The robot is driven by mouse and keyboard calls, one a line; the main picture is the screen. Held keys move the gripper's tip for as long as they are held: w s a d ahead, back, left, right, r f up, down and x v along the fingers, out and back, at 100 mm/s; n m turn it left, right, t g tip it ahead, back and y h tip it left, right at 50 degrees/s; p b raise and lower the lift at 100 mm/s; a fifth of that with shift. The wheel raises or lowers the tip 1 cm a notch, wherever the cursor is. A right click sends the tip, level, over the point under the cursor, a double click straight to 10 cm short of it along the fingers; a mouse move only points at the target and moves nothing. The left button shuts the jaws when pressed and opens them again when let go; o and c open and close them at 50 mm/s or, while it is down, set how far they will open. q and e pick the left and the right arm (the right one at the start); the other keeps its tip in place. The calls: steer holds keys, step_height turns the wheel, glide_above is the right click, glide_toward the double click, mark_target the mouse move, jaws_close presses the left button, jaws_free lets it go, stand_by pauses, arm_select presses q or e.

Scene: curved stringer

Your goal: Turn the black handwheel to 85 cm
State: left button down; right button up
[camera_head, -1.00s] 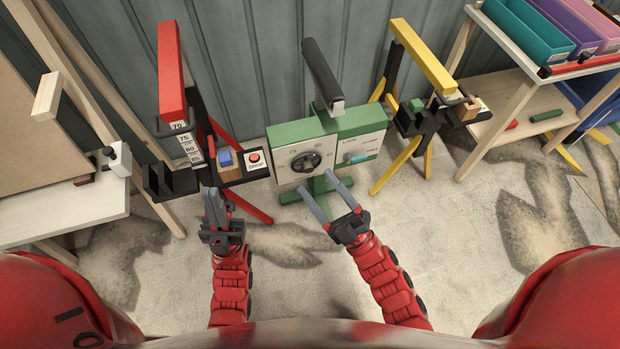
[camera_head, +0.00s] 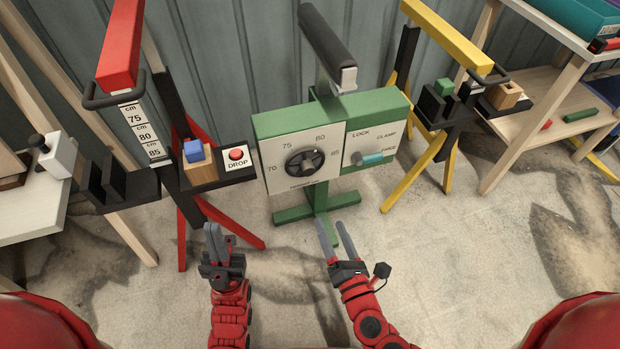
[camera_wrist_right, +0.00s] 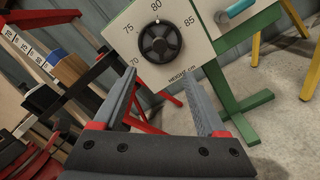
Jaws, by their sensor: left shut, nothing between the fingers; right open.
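The black handwheel (camera_head: 304,163) sits on the pale dial face (camera_head: 278,187) of a green stand. It also shows in the right wrist view (camera_wrist_right: 160,42), where a small white mark at its rim points about toward 80. The 85 label (camera_wrist_right: 189,20) lies clockwise from it. My right gripper (camera_head: 333,232) is open and empty, below and to the right of the handwheel, apart from it. In the right wrist view its fingers (camera_wrist_right: 163,88) point up toward the wheel. My left gripper (camera_head: 217,235) is shut and empty, lower left of the dial.
A teal lever (camera_head: 371,158) on the LOCK/CLAMP/FREE panel (camera_head: 360,142) stands right of the dial. A red stand with a scale (camera_head: 142,132) and DROP button (camera_head: 236,154) is left. A yellow stand (camera_head: 447,35) is right. The floor in front is clear.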

mark_target(309, 173)
steer(key=b+x, duration=0.1)
steer(key=x, duration=1.5)
steer(key=shift+w+f, duration=0.1)
jaws_close()
